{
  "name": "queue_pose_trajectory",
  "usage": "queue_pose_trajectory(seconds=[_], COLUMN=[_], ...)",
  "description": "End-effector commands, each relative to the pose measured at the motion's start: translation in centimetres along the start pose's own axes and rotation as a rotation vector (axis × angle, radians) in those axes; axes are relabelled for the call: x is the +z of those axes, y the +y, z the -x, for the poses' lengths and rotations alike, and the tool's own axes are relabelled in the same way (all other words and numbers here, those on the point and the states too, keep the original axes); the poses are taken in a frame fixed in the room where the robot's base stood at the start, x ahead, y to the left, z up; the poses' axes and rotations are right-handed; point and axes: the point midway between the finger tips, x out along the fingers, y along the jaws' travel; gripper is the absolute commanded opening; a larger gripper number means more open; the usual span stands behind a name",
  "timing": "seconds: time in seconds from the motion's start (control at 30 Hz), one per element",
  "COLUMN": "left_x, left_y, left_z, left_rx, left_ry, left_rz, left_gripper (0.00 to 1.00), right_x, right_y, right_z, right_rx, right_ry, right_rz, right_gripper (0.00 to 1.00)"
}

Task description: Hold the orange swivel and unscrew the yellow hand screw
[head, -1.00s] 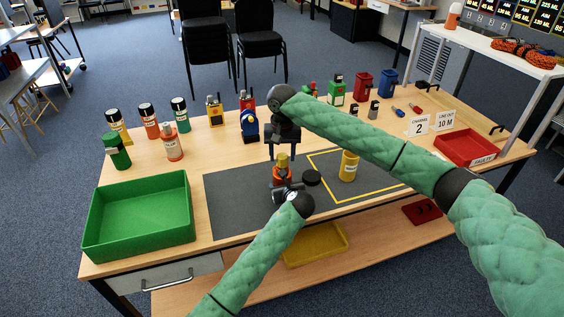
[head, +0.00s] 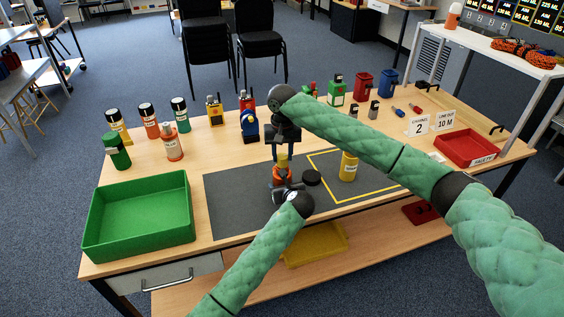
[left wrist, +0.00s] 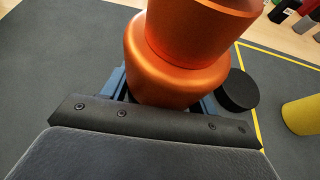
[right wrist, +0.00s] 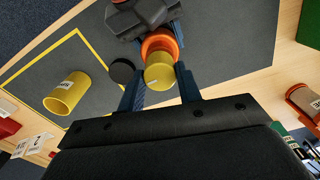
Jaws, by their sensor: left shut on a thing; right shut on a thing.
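The orange swivel (head: 283,175) stands upright on the dark mat (head: 232,207). My left gripper (head: 286,190) is shut on its lower part. In the left wrist view the orange swivel (left wrist: 180,60) sits between my blue fingers. The yellow hand screw (head: 282,161) is on top of the swivel, in line with it. My right gripper (head: 283,154) comes from above and is shut on the screw. In the right wrist view the yellow hand screw (right wrist: 160,76) lies between my two blue fingertips, with the orange rim just beyond. The screw's thread is hidden.
A black disc (head: 312,178) lies right of the swivel. A yellow labelled cylinder (head: 348,166) stands inside the yellow outline. A green tray (head: 137,248) is at left, a red tray (head: 466,148) at right. Several bottles and devices line the back.

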Motion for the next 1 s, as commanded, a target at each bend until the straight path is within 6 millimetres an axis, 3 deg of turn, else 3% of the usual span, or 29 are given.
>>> queue_pose_trajectory(seconds=[0.6,1.0], left_x=[0.02,0.02], left_y=[0.01,0.03], left_z=[-0.01,-0.02], left_rx=[0.0,0.0], left_ry=[0.0,0.0], left_rz=[0.0,0.0], left_gripper=[0.32,0.32], right_x=[0.0,-0.02], right_y=[0.03,0.06], right_z=[0.08,0.09], right_rx=[0.001,0.001], right_ry=[0.0,0.0], right_rz=[0.62,0.706], right_gripper=[0.16,0.15])
